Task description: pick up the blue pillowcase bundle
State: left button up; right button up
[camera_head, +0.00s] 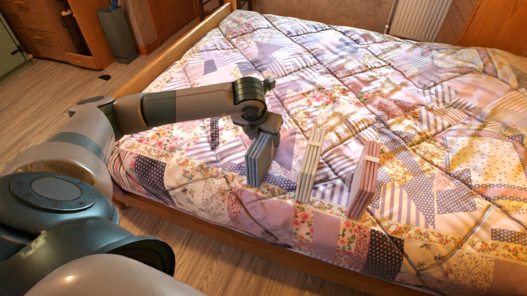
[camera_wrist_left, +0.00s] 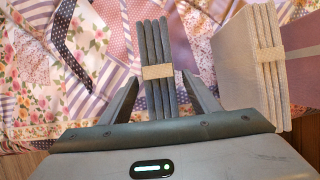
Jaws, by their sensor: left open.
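The blue pillowcase bundle (camera_head: 259,160) stands on edge on the patchwork bedspread, the leftmost of three bundles in the head view. In the left wrist view the bundle (camera_wrist_left: 155,42) is a dark grey-blue stack of folded layers with a beige band. My left gripper (camera_head: 264,126) is at the top of the bundle. In the left wrist view its open fingers (camera_wrist_left: 160,88) lie one on each side of the bundle, with visible gaps. My right gripper is not in view.
A beige-grey striped bundle (camera_head: 309,166) and a red striped bundle (camera_head: 364,180) stand just to the right. The beige one (camera_wrist_left: 252,62) is close to my right-hand finger in the left wrist view. The bed's wooden edge (camera_head: 245,240) runs along the front; the bedspread behind is clear.

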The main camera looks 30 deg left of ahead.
pick_arm(q)
grip_shut()
jog(key=shift+r, duration=0.15)
